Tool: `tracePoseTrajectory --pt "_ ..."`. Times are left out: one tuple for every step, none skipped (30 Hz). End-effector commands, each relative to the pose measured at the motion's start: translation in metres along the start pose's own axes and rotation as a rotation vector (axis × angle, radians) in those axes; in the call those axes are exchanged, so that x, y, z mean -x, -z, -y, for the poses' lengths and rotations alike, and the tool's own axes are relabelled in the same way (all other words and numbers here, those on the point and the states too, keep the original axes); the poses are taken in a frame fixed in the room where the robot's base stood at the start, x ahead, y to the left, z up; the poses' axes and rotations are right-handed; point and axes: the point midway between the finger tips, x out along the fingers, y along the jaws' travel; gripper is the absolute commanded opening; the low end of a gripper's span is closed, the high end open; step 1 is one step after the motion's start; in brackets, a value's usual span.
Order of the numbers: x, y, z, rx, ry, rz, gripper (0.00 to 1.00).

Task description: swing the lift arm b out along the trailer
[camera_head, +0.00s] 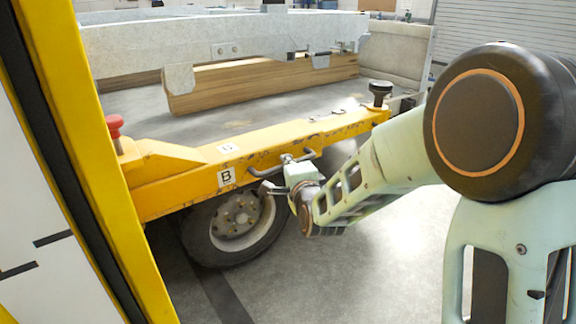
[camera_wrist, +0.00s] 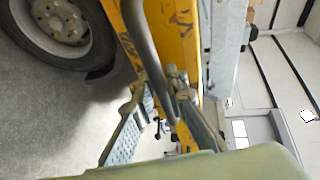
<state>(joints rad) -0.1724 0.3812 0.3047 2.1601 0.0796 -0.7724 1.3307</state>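Lift arm b is the yellow beam (camera_head: 180,190) with a white "B" label, running from the yellow post at left toward the black-knobbed end at upper right. It also shows in the wrist view (camera_wrist: 183,22). A dark bar handle (camera_head: 312,153) is fixed to its side, and in the wrist view the handle (camera_wrist: 143,40) runs down between my fingers. My gripper (camera_head: 279,176) is at the handle, and it also shows in the wrist view (camera_wrist: 160,92). Its fingers stand apart on either side of the bar, with no clear grip visible. Part of the handle is hidden by the fingers.
A wheel (camera_head: 238,222) stands under the beam. A red knob (camera_head: 115,126) and a black knob (camera_head: 380,91) stick up from the beam. A grey trailer rail (camera_head: 215,45) and a wooden board (camera_head: 265,80) lie behind. Floor is clear at front right.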

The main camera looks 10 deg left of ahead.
Motion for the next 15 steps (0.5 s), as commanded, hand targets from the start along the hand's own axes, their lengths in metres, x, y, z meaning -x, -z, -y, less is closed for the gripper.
tracePoseTrajectory --pt "0.0000 -0.0004 -0.0002 0.000 0.000 0.001 0.20" --pt "0.0000 -0.0004 -0.0001 0.000 0.000 0.001 0.23" --pt "-0.0001 -0.0003 -0.0001 0.000 0.000 0.001 0.28" --pt "-0.0001 -0.0002 0.0000 0.000 0.000 0.000 0.29" --pt "-0.0001 -0.0002 0.0001 0.000 0.000 0.000 0.29" --pt "-0.0001 -0.0001 0.0001 0.000 0.000 0.000 0.29" --pt "-0.0001 -0.0001 0.0002 0.000 0.001 0.000 0.29" --pt "-0.0001 0.0000 0.0002 0.000 0.001 0.000 0.29" --pt "-0.0001 0.0000 0.0003 0.000 0.001 0.000 0.29" --pt "-0.0001 0.0001 0.0003 0.000 0.001 0.000 0.29" --pt "0.0001 0.0001 0.0004 0.000 0.001 0.000 0.29" --pt "0.0007 0.0002 0.0005 0.000 0.001 0.000 0.29" --pt "0.0016 0.0002 0.0006 0.000 0.001 0.000 0.29" --pt "0.0030 0.0002 0.0008 0.001 0.001 0.000 0.29" --pt "0.0058 0.0003 0.0012 0.001 0.002 0.000 0.29"
